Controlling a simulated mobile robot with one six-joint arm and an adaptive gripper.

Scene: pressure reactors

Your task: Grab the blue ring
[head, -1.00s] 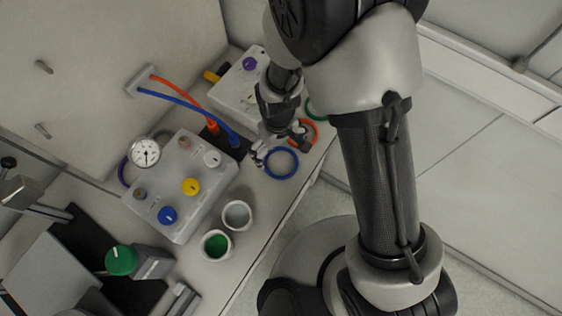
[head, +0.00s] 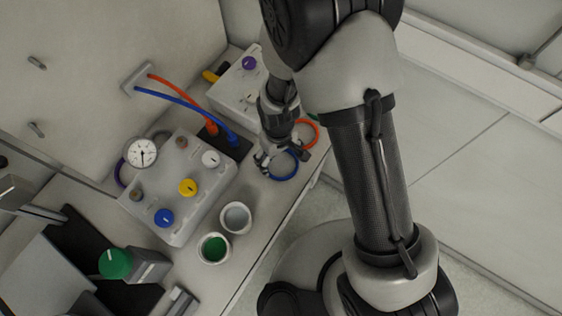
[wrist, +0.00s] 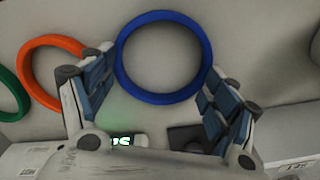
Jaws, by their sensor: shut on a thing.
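The blue ring (head: 284,179) lies flat on the white bench near its front edge. It also shows in the wrist view (wrist: 163,98), with one finger at its left outer side and one at its right. My gripper (head: 282,158) is over the ring, and in the wrist view my gripper (wrist: 160,68) is shut on the ring from outside. In the head view the fingers partly hide the ring's far side.
An orange ring (wrist: 28,72) lies close to my left finger, with a green ring (wrist: 5,98) beyond it. A grey box with knobs (head: 178,190), two cups (head: 237,217) and red and blue hoses (head: 190,105) stand left of my gripper.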

